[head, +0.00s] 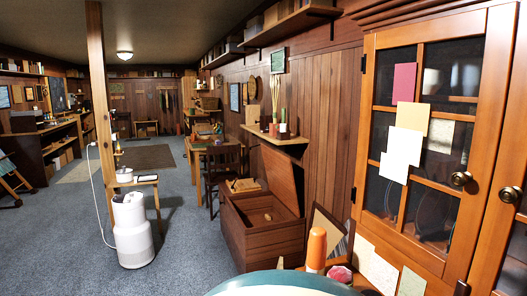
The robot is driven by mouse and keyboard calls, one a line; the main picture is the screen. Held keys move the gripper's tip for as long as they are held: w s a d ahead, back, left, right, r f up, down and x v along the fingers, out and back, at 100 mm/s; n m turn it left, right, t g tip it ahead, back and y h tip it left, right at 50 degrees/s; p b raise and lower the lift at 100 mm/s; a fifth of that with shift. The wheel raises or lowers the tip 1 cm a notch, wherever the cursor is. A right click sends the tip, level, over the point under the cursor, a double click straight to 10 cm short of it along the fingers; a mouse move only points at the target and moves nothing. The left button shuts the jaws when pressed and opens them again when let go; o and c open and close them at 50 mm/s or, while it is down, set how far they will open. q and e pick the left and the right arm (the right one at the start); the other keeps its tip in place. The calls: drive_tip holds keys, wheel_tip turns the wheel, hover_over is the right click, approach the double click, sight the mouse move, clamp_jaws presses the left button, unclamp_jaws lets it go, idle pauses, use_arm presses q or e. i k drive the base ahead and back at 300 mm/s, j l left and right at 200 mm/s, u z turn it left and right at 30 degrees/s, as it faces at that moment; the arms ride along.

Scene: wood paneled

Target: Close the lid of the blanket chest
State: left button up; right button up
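The wooden blanket chest (262,243) stands on the carpet right of centre in the head view, against the paneled wall. Its reddish-brown lid (281,181) is raised and tilted up on the wall side, so the chest is open. A small tan detail (267,216) shows near the opening; I cannot tell what it is. Most of the inside is hard to make out. Neither of my grippers is in view.
A white cylindrical appliance (132,230) stands left of the chest, near a wooden post (101,110). A glass-door cabinet (420,130) fills the right side. An orange cylinder (316,250) stands in front of it. Carpet (190,250) between appliance and chest is clear.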

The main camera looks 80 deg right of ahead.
sight(279, 170)
drive_tip(key=z, duration=2.7)
drive_tip(key=i+j+u, duration=0.15)
drive_tip(key=i+u, duration=0.15)
drive_tip(key=i, duration=0.2)
drive_tip(key=i+u, duration=0.3)
drive_tip(key=i, duration=2.05)
drive_tip(key=i+j+z, duration=0.15)
drive_tip(key=i, duration=0.65)
drive_tip(key=i+j+z, duration=0.1)
drive_tip(key=i+z, duration=0.35)
drive_tip(key=i+j+z, duration=0.25)
drive_tip(key=z, duration=0.2)
drive_tip(key=i+j+z, duration=0.7)
drive_tip(key=j+z, duration=0.15)
drive_tip(key=i+j+z, duration=0.15)
drive_tip(key=j+z, duration=0.75)
drive_tip(key=j, duration=0.25)
drive_tip(key=i, duration=0.05)
